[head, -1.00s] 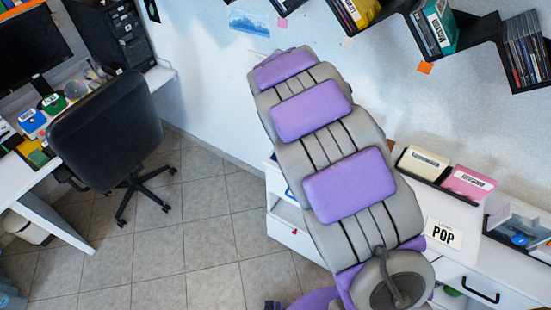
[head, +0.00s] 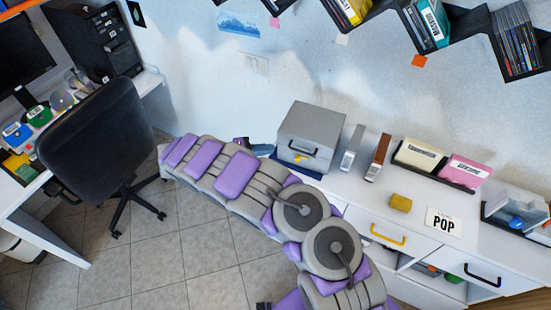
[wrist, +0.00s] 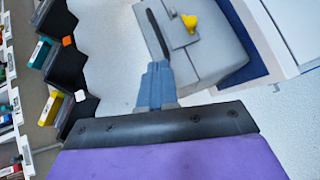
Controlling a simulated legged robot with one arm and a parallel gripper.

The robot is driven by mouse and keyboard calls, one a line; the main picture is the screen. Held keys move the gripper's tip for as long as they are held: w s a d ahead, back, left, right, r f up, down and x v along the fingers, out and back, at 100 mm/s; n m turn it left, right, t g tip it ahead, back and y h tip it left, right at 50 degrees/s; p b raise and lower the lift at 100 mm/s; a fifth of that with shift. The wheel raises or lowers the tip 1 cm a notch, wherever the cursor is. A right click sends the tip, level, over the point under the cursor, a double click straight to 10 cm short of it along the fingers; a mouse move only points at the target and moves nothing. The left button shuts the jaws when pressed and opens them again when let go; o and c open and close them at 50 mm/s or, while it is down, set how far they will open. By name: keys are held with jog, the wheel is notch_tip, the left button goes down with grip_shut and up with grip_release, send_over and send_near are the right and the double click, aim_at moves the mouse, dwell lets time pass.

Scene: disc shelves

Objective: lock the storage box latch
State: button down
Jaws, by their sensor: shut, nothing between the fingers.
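The grey storage box (head: 322,127) stands on the white counter, with a black handle (head: 301,150) and a small yellow latch (head: 299,159) on its front. In the wrist view the box (wrist: 212,48) is at the top, with the yellow latch (wrist: 189,21) beside the black handle (wrist: 158,30). My gripper (wrist: 157,67) is shut and empty. Its blue-grey fingers point at the box front, and their tips overlap the lower end of the handle in the picture. I cannot tell whether they touch. The latch is clear of the fingers.
A blue mat (wrist: 243,52) lies under the box. A silver and a brown upright item (head: 378,157) stand to its right, then a yellow block (head: 400,203) and disc bins (head: 465,172). Zigzag shelves (head: 440,45) hang above. An office chair (head: 97,130) stands at left.

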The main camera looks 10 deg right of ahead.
jog(key=a+f+t, duration=0.1)
jog(key=a+f, duration=0.3)
jog(key=a, duration=0.2)
jog(key=shift+n+t, duration=0.3)
jog(key=shift+n, duration=0.1)
jog(key=shift+d+f, duration=0.1)
jog(key=b, duration=0.2)
send_near(297, 156)
jog(key=w+d, duration=0.2)
jog(key=d, duration=0.1)
jog(key=shift+w+d, duration=0.1)
jog(key=shift+w, duration=0.05)
jog(key=shift+s+d+f, duration=0.3)
jog(key=shift+s+d, duration=0.35)
jog(key=shift+d, duration=0.15)
jog(key=shift+d, duration=0.1)
